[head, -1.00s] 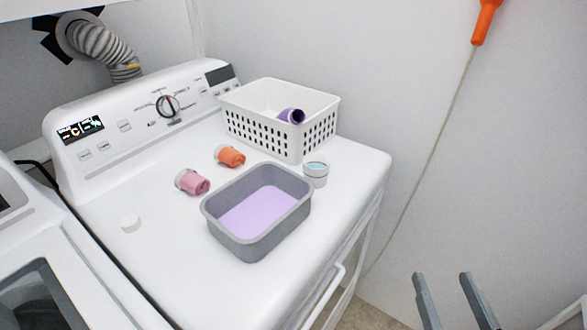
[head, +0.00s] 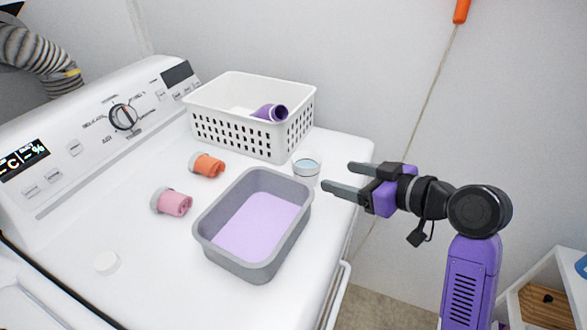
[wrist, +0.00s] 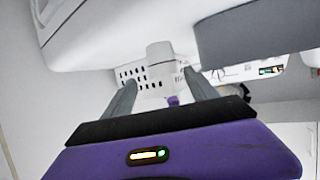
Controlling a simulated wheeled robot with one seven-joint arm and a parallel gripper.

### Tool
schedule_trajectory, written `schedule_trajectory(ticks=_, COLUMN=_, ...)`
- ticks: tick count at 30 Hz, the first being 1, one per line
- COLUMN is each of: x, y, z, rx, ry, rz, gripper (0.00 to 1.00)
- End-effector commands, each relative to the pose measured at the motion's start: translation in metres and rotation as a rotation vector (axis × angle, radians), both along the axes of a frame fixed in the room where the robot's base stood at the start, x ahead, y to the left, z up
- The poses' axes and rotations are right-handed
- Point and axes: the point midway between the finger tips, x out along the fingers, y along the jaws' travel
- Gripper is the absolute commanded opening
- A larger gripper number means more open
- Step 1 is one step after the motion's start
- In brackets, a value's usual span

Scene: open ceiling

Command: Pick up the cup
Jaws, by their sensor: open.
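The cup (head: 306,170) is small and pale with a light blue inside. It stands upright on the white machine top, between the grey tub and the white basket, near the right edge. My gripper (head: 338,176) is open and empty, just right of the cup, its two grey fingers pointing left toward it. They look apart from the cup. In the wrist view, the pale cup (wrist: 160,53) shows upside down beyond the gap between my open fingers (wrist: 159,77).
The grey tub (head: 205,245) with a lilac inside stands close left of the cup. The white basket (head: 230,133) behind holds a purple item (head: 270,112). Orange (head: 208,166) and pink (head: 173,202) rolled items lie left. The wall is behind; the machine's edge lies right.

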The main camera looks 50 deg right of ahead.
Motion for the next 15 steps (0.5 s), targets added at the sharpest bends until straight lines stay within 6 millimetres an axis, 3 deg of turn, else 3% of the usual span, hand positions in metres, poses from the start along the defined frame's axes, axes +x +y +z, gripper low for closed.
schedule_trajectory(ticks=4, x=0.007, y=0.002, z=-0.007, rx=-0.011, ry=0.017, rz=0.016, gripper=0.67)
schedule_trajectory(ticks=15, x=0.057, y=-0.001, z=-0.027, rx=-0.011, ry=0.016, rz=0.013, gripper=0.67)
